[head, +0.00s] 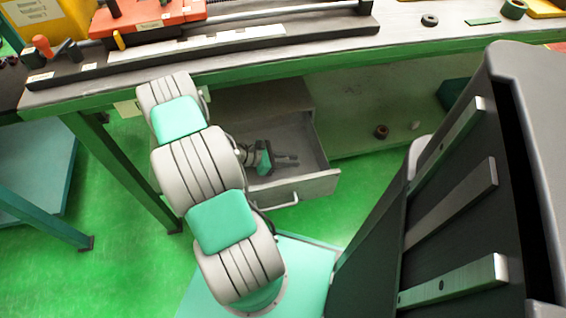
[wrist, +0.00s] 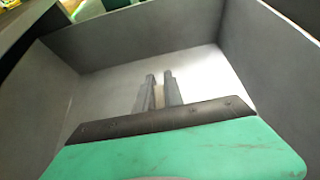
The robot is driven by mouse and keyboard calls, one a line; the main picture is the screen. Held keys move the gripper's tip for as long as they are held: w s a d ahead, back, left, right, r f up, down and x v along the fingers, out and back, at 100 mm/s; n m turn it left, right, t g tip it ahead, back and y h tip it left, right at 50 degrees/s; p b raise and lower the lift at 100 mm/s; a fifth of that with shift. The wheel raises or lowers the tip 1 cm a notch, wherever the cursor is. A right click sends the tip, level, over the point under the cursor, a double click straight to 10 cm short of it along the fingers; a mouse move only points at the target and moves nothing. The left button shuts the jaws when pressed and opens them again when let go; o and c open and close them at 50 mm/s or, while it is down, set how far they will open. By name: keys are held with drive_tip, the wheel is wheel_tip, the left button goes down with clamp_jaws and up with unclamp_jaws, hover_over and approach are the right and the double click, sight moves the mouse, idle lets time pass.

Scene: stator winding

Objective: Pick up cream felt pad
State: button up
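My gripper (wrist: 160,76) reaches down into the open drawer (head: 322,150), its two dark fingers close together with a narrow gap. In the wrist view a small cream-tan strip (wrist: 159,97) shows in that gap, and it looks like the cream felt pad. I cannot tell whether both fingers touch it. In the head view my gripper (head: 290,160) is small inside the drawer, and I cannot make out the pad there.
The drawer walls (wrist: 262,70) rise close around my gripper. The workbench top (head: 420,45) overhangs behind the drawer. A brown ring (head: 381,131) lies on the shelf to the right. Green floor (head: 130,150) lies left of the drawer.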

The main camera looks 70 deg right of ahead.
clamp_jaws()
